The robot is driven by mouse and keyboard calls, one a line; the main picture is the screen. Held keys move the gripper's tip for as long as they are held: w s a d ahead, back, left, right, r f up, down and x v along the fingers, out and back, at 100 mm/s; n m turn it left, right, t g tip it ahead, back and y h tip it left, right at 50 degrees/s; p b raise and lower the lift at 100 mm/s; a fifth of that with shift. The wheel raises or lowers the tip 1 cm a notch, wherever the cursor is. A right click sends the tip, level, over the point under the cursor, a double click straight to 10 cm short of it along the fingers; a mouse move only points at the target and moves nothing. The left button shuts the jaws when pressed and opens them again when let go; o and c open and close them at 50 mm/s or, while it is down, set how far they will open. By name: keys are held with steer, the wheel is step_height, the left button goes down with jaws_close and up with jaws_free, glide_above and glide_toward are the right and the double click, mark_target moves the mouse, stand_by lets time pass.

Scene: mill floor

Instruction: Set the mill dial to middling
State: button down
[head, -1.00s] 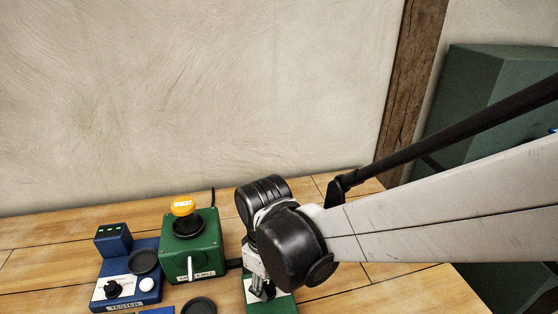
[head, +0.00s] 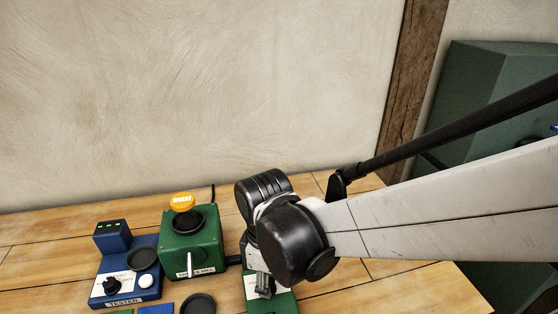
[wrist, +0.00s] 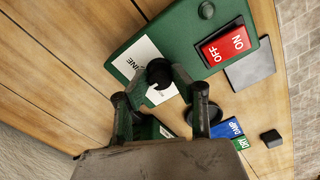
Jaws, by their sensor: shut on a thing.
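The mill dial is a black knob (wrist: 159,72) on a white label on the green control box (wrist: 190,28) in the wrist view. "INE" of a label word shows beside it; the rest of the scale and any pointer are hidden or too small to read. My gripper (wrist: 163,84) is shut on the knob, one finger on each side. In the head view my gripper (head: 263,286) is over the green control box (head: 284,301), mostly hidden by my wrist.
A red ON/OFF switch (wrist: 227,45) sits on the box close to the dial. The blue tester (head: 125,285) stands left of the mill. Blue DAMP (wrist: 232,130) and green DRY cards and a black dish (head: 198,304) lie near the front.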

steer(key=c, duration=1.5)
jaws_free()
steer(key=shift+o, duration=0.2)
steer(key=shift+r, duration=0.1)
step_height(320, 180, up, 12)
steer(key=s+d+m+t, duration=0.1)
steer(key=d+m+t, duration=0.6)
steer(key=d+m, duration=0.8)
steer(key=d, duration=0.8)
steer(key=shift+s+d+m, duration=0.3)
steer(key=shift+s+d, duration=0.05)
